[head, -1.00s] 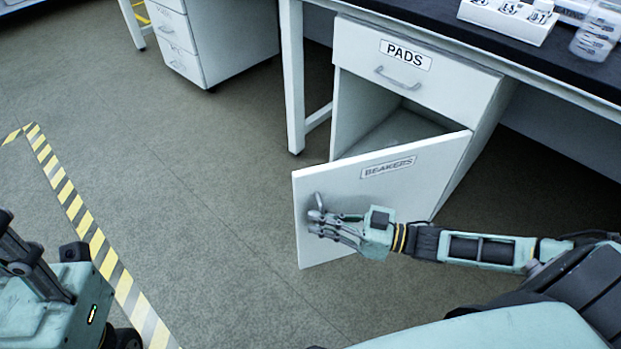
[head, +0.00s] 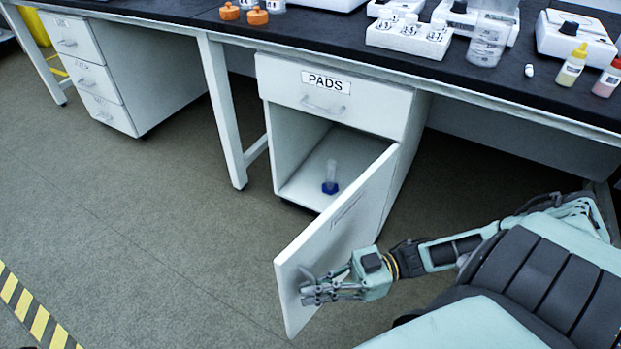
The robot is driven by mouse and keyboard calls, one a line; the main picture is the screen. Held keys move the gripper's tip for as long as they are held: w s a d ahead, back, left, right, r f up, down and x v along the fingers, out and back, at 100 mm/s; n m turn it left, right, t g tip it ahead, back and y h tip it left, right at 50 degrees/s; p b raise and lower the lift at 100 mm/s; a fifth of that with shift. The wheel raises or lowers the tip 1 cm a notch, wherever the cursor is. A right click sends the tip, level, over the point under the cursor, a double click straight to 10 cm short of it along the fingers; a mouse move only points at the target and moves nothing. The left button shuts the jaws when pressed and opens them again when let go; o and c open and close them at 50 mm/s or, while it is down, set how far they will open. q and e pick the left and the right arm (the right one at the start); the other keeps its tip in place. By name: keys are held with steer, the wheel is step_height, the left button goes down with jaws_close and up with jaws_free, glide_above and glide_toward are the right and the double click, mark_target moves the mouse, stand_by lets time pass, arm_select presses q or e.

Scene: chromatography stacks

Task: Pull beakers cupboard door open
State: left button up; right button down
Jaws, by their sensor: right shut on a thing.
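The beakers cupboard door (head: 338,232) stands wide open, swung out toward me from its hinge on the right. Its label (head: 347,208) is seen at too steep an angle to read. My right gripper (head: 312,290) is shut on the door's handle (head: 304,279) near the free edge; the fingers hide part of the handle. The cupboard (head: 284,160) below the PADS drawer (head: 335,95) is open to view. A small clear cylinder with a blue base (head: 331,178) stands inside it. My left gripper is not in view.
The black bench top (head: 420,75) above carries white instruments, a white block of vials (head: 410,38), a clear beaker (head: 489,40) and small bottles (head: 571,66). A bench leg (head: 224,120) stands left of the cupboard. Floor to the left is clear, with striped tape (head: 35,315).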

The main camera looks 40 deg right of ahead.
steer(key=c, duration=2.2)
jaws_free()
steer(key=shift+o, duration=0.2)
steer(key=v, duration=1.2)
